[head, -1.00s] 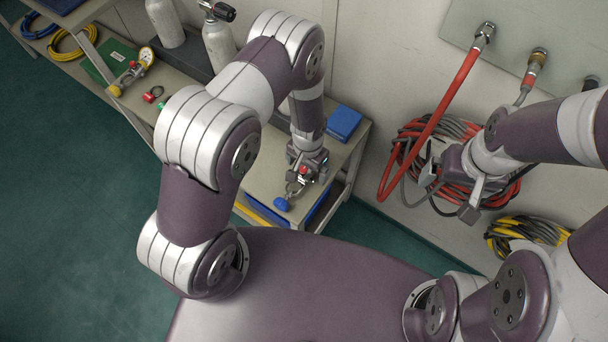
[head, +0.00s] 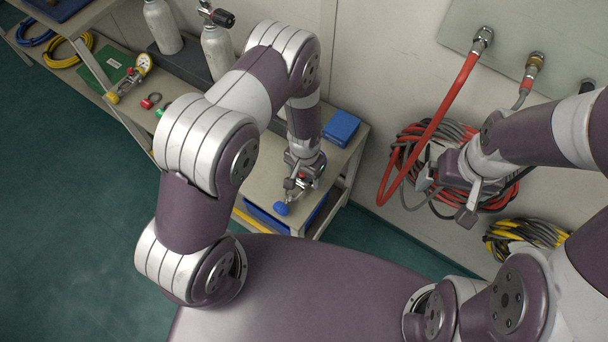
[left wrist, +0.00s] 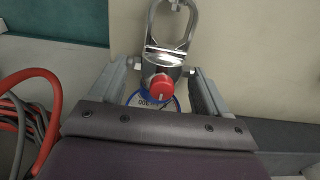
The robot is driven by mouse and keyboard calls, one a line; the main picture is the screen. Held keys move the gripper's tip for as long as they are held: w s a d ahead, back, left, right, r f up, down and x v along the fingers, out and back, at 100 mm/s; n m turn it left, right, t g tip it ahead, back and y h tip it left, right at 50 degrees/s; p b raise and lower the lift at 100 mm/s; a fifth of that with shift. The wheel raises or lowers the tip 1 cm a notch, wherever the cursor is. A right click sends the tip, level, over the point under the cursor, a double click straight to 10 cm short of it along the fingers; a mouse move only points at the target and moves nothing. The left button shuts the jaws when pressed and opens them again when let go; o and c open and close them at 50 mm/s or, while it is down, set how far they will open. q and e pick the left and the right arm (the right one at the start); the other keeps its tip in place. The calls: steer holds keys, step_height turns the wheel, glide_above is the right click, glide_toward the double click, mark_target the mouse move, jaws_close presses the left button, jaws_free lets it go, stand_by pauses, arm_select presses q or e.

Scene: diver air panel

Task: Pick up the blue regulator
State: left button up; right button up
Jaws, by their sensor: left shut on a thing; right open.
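Whether the regulator touches the bench top I cannot tell. My right gripper (head: 470,200) is open and empty, in front of the hoses on the wall.
A blue box (head: 341,127) lies on the bench (head: 262,172) behind my left gripper. A yellow regulator (head: 127,82), a red-capped piece (head: 148,103) and grey cylinders (head: 163,27) stand further left. Red hoses (head: 405,160) and a yellow-black coil (head: 525,234) hang at right.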

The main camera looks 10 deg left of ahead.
arm_select(q)
steer(key=r, duration=0.2)
steer(key=s+r, duration=0.1)
steer(key=r, duration=0.1)
steer(key=shift+a, duration=0.25)
steer(key=s+a+r, duration=0.1)
steer(key=s+r, duration=0.1)
steer(key=s+a+r, duration=0.1)
steer(key=s+a, duration=0.1)
steer(key=s, duration=0.1)
steer(key=s+a+r, duration=0.1)
steer(key=s+r, duration=0.1)
steer(key=s, duration=0.1)
steer(key=shift+s+a+r+p, duration=0.25)
steer(key=shift+r+p, duration=0.1)
steer(key=shift+p, duration=0.05)
steer(key=shift+s+a+r, duration=0.25)
steer(key=shift+s, duration=0.2)
